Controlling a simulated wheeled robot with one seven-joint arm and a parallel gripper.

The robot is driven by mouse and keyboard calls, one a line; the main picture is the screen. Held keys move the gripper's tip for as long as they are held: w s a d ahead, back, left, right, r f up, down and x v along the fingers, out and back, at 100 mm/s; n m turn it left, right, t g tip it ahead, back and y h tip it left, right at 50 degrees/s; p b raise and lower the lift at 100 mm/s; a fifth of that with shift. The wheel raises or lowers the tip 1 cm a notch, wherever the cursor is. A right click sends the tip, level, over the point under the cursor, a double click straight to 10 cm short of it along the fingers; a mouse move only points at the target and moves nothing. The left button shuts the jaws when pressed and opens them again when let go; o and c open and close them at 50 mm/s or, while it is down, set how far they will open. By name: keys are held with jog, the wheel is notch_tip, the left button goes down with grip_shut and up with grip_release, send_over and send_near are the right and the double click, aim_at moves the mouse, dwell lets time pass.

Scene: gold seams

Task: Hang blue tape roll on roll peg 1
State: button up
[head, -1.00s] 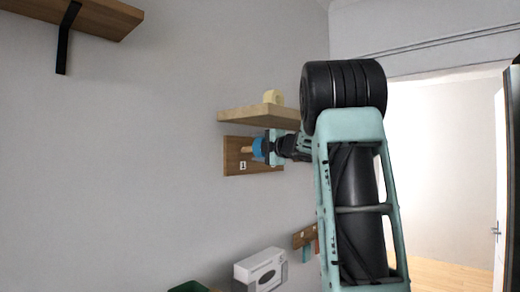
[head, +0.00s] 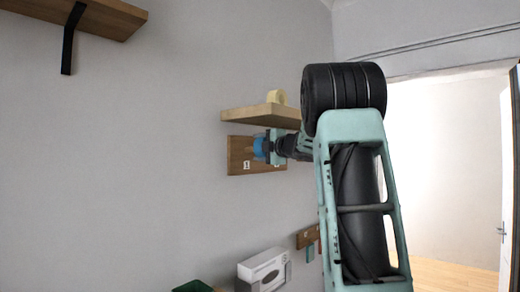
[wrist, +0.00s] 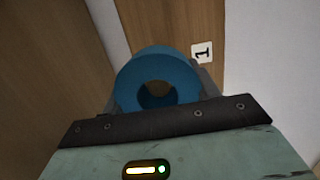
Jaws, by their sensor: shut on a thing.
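The blue tape roll (head: 258,147) is in my gripper (head: 267,147), close in front of the wooden peg board (head: 238,160) on the wall. In the wrist view the roll (wrist: 157,62) sits between the two fingers, its hole facing the camera. A brown, rounded shape shows inside the hole; it looks like the end of the wooden peg (wrist: 158,98), but it is dark. The label "1" (wrist: 202,52) is on the board right of the roll. In the head view the peg is hidden behind the roll and gripper.
A wooden shelf (head: 250,115) with a cream tape roll (head: 276,97) is just above the board. A bracketed shelf (head: 105,15) is at upper left. The wall between is bare.

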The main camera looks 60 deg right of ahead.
aim_at(245, 150)
jog(key=shift+a+x, duration=0.1)
jog(key=shift+x, duration=0.65)
jog(key=shift+a+x, duration=0.15)
jog(key=shift+x, duration=0.65)
dwell(0.8)
jog(key=shift+w+a, duration=0.15)
jog(key=shift+w, duration=0.1)
dwell(0.6)
